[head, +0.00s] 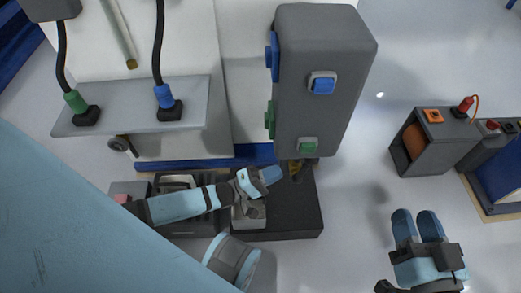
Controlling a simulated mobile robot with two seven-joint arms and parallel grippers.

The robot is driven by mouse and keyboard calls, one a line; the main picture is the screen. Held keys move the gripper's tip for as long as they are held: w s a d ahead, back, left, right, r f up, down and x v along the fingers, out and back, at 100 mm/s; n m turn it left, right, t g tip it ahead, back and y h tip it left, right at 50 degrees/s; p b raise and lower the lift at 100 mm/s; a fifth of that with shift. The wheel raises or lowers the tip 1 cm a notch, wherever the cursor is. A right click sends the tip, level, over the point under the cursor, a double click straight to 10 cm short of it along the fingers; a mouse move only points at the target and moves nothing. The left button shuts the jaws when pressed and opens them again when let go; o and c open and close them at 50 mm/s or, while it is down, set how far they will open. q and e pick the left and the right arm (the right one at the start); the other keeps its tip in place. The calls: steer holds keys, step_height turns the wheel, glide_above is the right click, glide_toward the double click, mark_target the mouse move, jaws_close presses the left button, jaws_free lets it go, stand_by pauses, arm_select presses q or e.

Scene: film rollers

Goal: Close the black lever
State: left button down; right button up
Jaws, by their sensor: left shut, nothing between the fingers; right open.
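I cannot clearly make out the black lever. A small dark part with a yellowish patch (294,171) sits under the foot of the grey column, at the back of a low black box (295,208), and I cannot tell whether it is the lever. My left gripper (271,175) is shut and empty, over the back of the black box and just left of that dark part. It hides part of the box top. My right gripper (414,217) is open and empty over the pale floor at the lower right, well away from the box.
A grey column (325,75) with blue and green buttons stands behind the black box. A grey shelf (135,105) with green and blue cable plugs is at the left. A grey unit (432,142) with orange parts stands at the right. The floor between is clear.

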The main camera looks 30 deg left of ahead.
mark_target(304, 170)
arm_select(q)
steer(key=b+x, duration=0.1)
steer(key=x, duration=0.5)
steer(key=shift+w+d+b, duration=0.25)
steer(key=shift+b, duration=0.1)
arm_select(e)
step_height(304, 170, down, 3)
steer(key=shift+r+n+g, duration=0.15)
steer(key=shift+n+g, duration=0.15)
steer(key=shift+g, duration=0.2)
arm_select(q)
steer(key=shift+r, duration=0.15)
arm_select(e)
steer(key=shift+r, duration=0.15)
